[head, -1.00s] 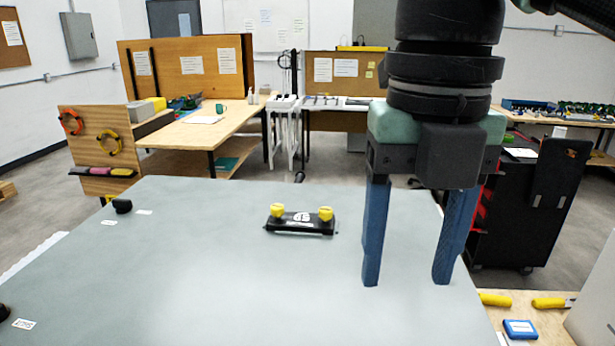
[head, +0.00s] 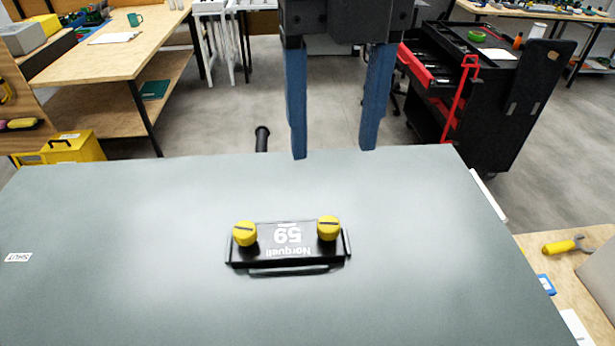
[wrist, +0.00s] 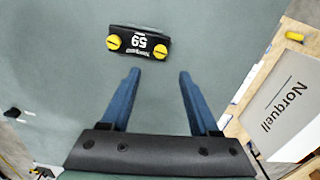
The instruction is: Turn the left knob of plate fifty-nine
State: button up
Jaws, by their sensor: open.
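Plate fifty-nine (head: 285,255) is a black plate marked "Norquell 59", lying on the grey-green panel top; its lettering reads upside down in the head view. It has two slotted yellow knobs, a picture-left one (head: 244,233) and a picture-right one (head: 328,228). The plate also shows near the top of the wrist view (wrist: 138,42), with knobs at its left (wrist: 113,42) and right (wrist: 160,52). My gripper (head: 333,154) has two blue fingers, apart and empty. In the wrist view its fingertips (wrist: 158,72) point towards the plate without touching it.
A label reading "SHUT" (head: 18,257) is at the panel's left. A black tool cart (head: 490,105) stands beyond its far right edge. A wooden bench with a yellow-handled tool (head: 568,246) lies right. The panel around the plate is clear.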

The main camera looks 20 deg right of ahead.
aim_at(329, 224)
notch_tip(329, 224, down, 12)
jog(key=shift+s+r+b, duration=0.1)
jog(key=shift+r+b, duration=0.05)
jog(key=shift+b, duration=0.65)
grip_shut()
